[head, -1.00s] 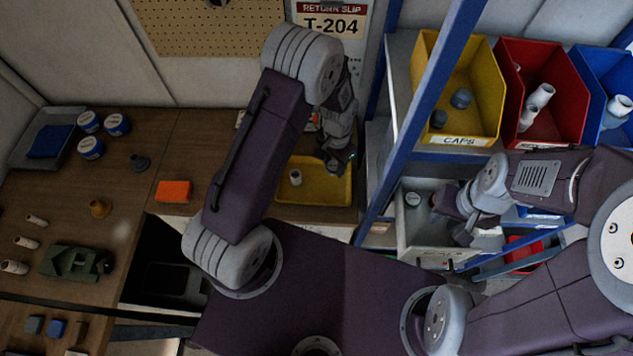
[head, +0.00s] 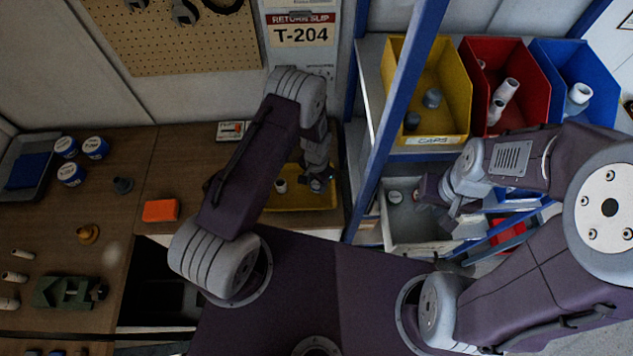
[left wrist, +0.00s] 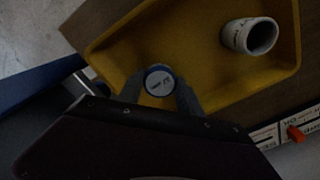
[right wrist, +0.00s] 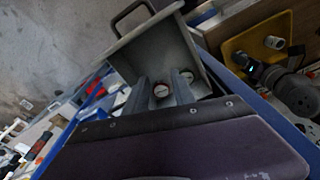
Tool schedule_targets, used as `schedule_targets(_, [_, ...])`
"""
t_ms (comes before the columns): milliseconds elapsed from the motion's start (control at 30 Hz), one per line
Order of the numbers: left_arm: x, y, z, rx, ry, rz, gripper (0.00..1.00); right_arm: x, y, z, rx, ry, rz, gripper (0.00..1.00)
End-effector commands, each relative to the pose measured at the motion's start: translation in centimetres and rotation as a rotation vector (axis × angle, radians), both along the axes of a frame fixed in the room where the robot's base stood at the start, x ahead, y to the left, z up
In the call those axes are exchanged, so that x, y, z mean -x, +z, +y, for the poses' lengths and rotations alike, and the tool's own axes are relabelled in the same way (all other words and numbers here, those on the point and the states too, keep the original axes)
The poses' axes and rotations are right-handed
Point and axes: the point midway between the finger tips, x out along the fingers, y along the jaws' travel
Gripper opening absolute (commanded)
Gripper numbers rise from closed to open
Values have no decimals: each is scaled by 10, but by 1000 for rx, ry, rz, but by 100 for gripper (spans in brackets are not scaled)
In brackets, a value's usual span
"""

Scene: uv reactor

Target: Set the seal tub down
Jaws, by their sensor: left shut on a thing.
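The seal tub (left wrist: 160,80), small and round with a white lid and blue rim, is between the fingers of my left gripper (left wrist: 159,88), which is shut on it. In the head view my left gripper (head: 318,178) is over the right part of the yellow tray (head: 300,201). The tray also shows in the left wrist view (left wrist: 195,88); any gap beneath the tub is hard to judge.
A white pipe piece (left wrist: 249,36) stands in the tray beside the held tub. An orange block (head: 160,210) lies on the bench to the left. Several blue-and-white tubs (head: 70,173) stand farther left. A blue rack post (head: 400,100) rises right of the tray.

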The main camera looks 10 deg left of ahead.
Motion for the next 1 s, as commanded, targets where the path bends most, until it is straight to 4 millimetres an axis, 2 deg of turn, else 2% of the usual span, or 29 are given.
schedule_targets(67, [0, -4, 0, 0, 0, 0, 4, 0, -5, 0, 0, 0, 0, 31])
schedule_targets(100, [0, -2, 0, 0, 0, 1, 53, 0, -3, 0, 0, 0, 0, 31])
schedule_targets(133, [0, -2, 0, 0, 0, 1, 62, 0, -2, 0, 0, 0, 0, 31])
schedule_targets(167, [0, -2, 0, 0, 0, 1, 64, 0, -2, 0, 0, 0, 0, 31])
schedule_targets(567, [0, 5, 0, 0, 0, -1, 64, 0, -2, 0, 0, 0, 0, 31])
schedule_targets(667, [-1, 19, 0, 1, 0, -3, 64, 0, -9, 0, 0, 0, 0, 31])
schedule_targets(1000, [-1, 96, 0, 1, 0, -4, 64, 0, -32, 0, 0, 0, 0, 31])
